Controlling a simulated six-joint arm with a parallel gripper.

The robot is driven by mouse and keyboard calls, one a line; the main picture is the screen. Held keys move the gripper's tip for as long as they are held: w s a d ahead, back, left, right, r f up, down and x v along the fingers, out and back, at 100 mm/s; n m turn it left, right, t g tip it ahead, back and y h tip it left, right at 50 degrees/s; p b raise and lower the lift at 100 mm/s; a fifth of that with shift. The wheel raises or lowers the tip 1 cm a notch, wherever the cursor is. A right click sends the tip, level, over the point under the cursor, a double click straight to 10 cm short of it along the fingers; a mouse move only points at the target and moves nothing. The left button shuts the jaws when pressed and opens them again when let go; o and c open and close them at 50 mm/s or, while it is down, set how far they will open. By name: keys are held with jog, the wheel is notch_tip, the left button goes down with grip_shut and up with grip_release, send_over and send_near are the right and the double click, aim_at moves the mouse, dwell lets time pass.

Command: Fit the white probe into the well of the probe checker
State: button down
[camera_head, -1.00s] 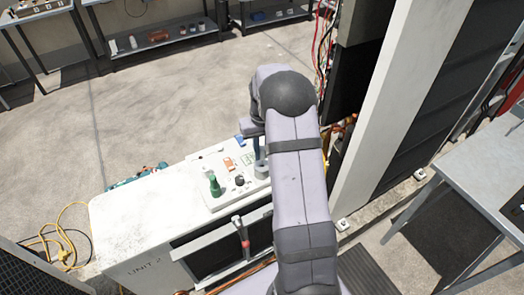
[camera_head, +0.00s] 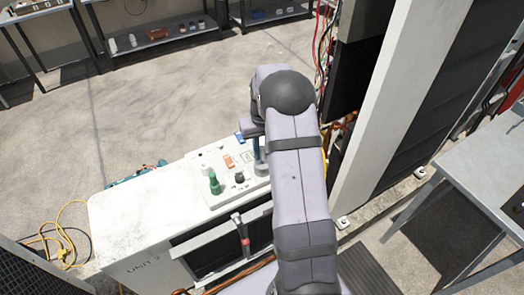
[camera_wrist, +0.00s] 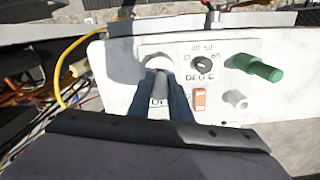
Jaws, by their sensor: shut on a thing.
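The probe checker is a white panel (camera_head: 222,190) on top of the white unit, with a dial, a rocker switch and printed marks. Its round light-grey well (camera_wrist: 152,61) is at the panel's upper left in the wrist view. My gripper (camera_wrist: 165,76) points at the panel with its blue-grey fingertips at the well. It is shut on the white probe (camera_wrist: 162,83), of which only a pale strip shows between the fingers. The fingers hide most of the probe, so I cannot tell how deep its tip sits.
A green plug (camera_wrist: 262,68) and a short white peg (camera_wrist: 235,98) stand up from the panel. The black dial (camera_wrist: 203,64) and orange switch (camera_wrist: 199,99) are close right of my fingers. A yellow cable (camera_wrist: 75,60) and loose wires lie at the left in the wrist view.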

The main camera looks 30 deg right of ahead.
jog(key=shift+f+b, duration=0.65)
jog(key=shift+f, duration=0.55)
dwell(0.5)
jog(key=c, duration=1.5)
grip_release()
jog(key=shift+c, duration=0.2)
jog(key=shift+r+b, duration=1.05)
jog(key=shift+r, duration=2.65)
jog(key=shift+w, duration=0.1)
